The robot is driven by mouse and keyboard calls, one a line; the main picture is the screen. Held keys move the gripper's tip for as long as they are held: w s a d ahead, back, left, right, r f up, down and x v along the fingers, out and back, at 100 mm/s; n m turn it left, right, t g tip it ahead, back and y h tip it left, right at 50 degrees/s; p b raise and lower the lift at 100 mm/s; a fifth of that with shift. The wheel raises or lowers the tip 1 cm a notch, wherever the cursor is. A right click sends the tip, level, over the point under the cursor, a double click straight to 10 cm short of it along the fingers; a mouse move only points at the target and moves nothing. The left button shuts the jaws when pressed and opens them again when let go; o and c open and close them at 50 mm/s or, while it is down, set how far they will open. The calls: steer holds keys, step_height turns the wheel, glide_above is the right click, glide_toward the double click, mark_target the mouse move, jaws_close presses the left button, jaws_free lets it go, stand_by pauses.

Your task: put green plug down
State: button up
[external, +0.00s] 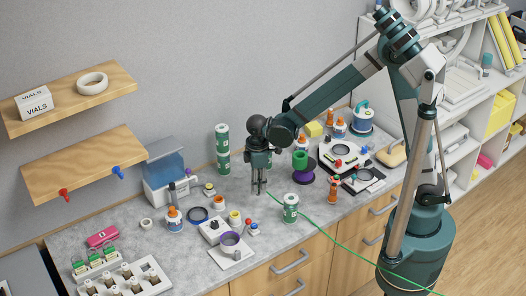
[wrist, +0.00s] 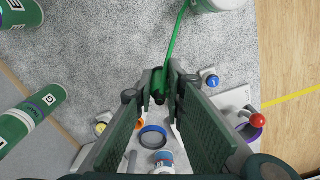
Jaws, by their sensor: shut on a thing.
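The green plug (wrist: 159,96) is between the fingertips of my gripper (wrist: 162,84) in the wrist view. My gripper is shut on it. A green cable (wrist: 178,38) runs from the plug toward the top of the wrist view. In the external view my gripper (external: 260,188) points straight down over the middle of the grey worktop (external: 180,262). The plug is too small to make out there, but the green cable (external: 340,236) trails from the fingertips down to the right past my base. I cannot tell whether the plug touches the worktop.
A green-and-white can (external: 290,208) stands right of my gripper. A purple spool with a green top (external: 300,160) is behind it. A white block with a purple ring (external: 230,242) and small knobs lie in front-left. Green cylinders (external: 223,150) stand by the wall. Bare worktop surrounds the fingertips.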

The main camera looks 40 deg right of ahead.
steer(key=shift+a, duration=0.1)
steer(key=s+a, duration=0.3)
steer(key=a, duration=1.9)
steer(key=s+a, duration=0.3)
steer(key=a, duration=2)
steer(key=shift+s+a+r, duration=0.15)
steer(key=shift+s, duration=0.25)
steer(key=shift+f, duration=3.15)
steer(key=shift+f+p, duration=0.3)
steer(key=shift+f, duration=1.55)
